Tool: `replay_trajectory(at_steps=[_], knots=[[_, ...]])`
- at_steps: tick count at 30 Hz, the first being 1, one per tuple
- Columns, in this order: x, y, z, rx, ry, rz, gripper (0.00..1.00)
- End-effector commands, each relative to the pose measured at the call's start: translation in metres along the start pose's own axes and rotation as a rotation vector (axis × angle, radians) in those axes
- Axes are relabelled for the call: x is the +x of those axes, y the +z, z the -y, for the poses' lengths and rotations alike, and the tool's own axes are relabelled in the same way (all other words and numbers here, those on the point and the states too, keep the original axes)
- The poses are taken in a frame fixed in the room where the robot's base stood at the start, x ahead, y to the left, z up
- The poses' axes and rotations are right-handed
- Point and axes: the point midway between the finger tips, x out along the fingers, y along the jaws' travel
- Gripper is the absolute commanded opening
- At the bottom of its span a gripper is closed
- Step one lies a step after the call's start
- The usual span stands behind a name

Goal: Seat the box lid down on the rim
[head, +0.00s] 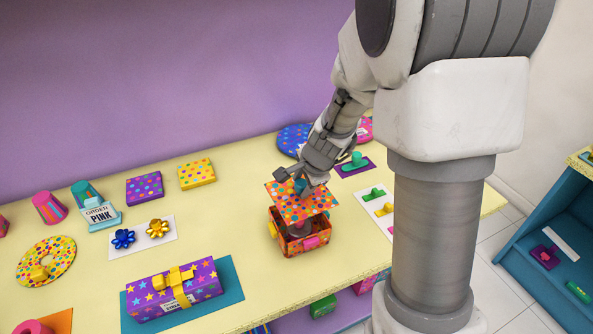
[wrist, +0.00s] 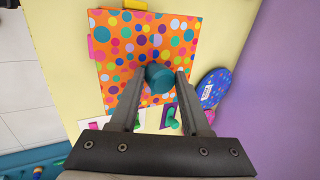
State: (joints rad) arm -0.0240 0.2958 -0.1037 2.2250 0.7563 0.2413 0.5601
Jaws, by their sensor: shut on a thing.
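The box lid (head: 290,206) is a square orange panel with coloured dots and a teal knob. My gripper (head: 301,186) is shut on the knob, which also shows between the fingers in the wrist view (wrist: 159,78). The orange box (head: 291,249) stands on the table below, with a pink tab on its front and a yellow tab on its left side. The lid is above the box, apart from the front rim, and a dark opening with something greyish inside shows between them. The far rim is hidden by the lid. In the wrist view the lid (wrist: 125,45) covers most of the box.
A purple star-patterned gift box (head: 195,292) lies on a teal mat at front left. Bows (head: 123,239), an ORDER PINK sign (head: 102,216) and dotted boxes (head: 197,174) stand farther left and back. A white card with green parts (head: 377,203) lies right. Bare table surrounds the box's left.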

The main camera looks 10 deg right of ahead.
Motion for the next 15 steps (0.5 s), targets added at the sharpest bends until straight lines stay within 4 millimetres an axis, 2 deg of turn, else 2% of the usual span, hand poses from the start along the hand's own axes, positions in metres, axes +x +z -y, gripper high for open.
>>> replay_trajectory(at_steps=[15], knots=[[-0.0047, -0.0003, 0.0049, 0.062, 0.005, -0.028, 0.0]])
